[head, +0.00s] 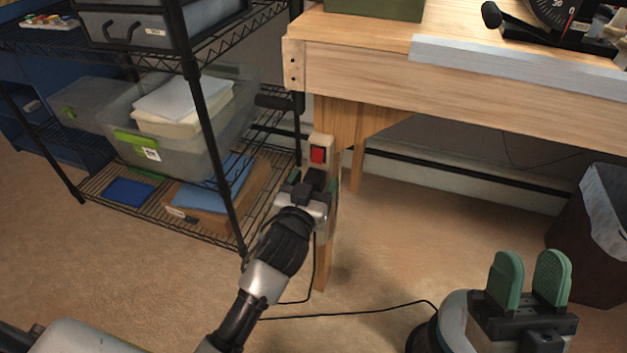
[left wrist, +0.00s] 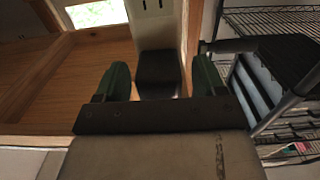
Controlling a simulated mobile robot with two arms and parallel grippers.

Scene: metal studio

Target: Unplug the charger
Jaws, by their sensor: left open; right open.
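The charger (head: 316,178) is a black block on the front of a beige power strip (head: 321,141) with a red switch, fixed to the wooden table leg. My left gripper (head: 309,184) is at the charger, with its green fingers open. In the left wrist view the charger (left wrist: 158,68) sits between the two open fingers of my left gripper (left wrist: 159,82), with gaps visible on both sides. The charger's contact with the socket is hidden. My right gripper (head: 529,280) is open and empty at the lower right, well away from the charger.
A black wire shelf (head: 222,205) with plastic bins stands close left of the charger. The wooden workbench (head: 450,82) overhangs it. A black cord (head: 365,312) runs across the carpet. A lined waste bin (head: 590,262) stands at right.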

